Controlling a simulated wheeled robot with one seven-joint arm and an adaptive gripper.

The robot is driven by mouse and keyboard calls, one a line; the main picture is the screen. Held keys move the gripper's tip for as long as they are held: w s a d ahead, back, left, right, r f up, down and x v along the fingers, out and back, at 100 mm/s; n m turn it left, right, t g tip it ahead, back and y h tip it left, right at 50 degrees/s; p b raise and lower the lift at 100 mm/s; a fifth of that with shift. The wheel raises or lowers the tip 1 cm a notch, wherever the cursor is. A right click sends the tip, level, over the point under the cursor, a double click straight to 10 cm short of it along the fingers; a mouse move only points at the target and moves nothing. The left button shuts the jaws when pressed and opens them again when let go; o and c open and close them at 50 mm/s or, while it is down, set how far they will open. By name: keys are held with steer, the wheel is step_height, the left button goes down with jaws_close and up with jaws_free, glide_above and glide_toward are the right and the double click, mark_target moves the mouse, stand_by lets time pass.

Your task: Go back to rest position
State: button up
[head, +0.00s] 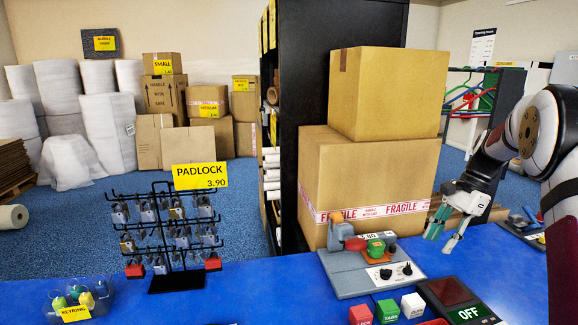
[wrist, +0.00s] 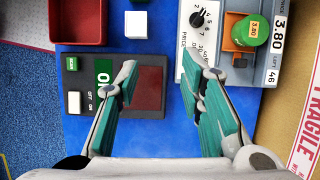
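My gripper (head: 445,223) is at the right of the head view, above the blue counter. The panel also shows in the wrist view (wrist: 150,88), at left, partly behind a finger. The dial device, with a green piece (wrist: 250,32) on it, is at right.
Red, green and white blocks (head: 388,311) stand at the counter's front. A padlock rack (head: 165,235) and a keyring tray (head: 80,300) are at left. Stacked cartons (head: 365,175) stand behind the dial device. The blue counter (head: 260,290) is clear between rack and device.

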steer(key=s+a+r+n+h, duration=0.1)
steer(key=s+a+r+n, duration=0.3)
steer(key=s+a+r, duration=0.4)
steer(key=s+a+r+n+h, duration=0.1)
steer(key=s+a+r+n, duration=0.2)
steer(key=s+a+r, duration=0.5)
steer(key=s+a+f+n+t+h, duration=0.1)
steer(key=s+f+n, duration=0.3)
steer(key=s, duration=0.8)
steer(key=s+a+f+n+t+h, duration=0.1)
steer(key=s+f+n, duration=0.25)
steer(key=s, duration=0.95)
step_height(320, 180, up, 16)
steer(key=t+p, duration=0.3)
steer(key=p, duration=1.1)
steer(key=shift+n+p, duration=0.3)
steer(key=shift+n, duration=0.05)
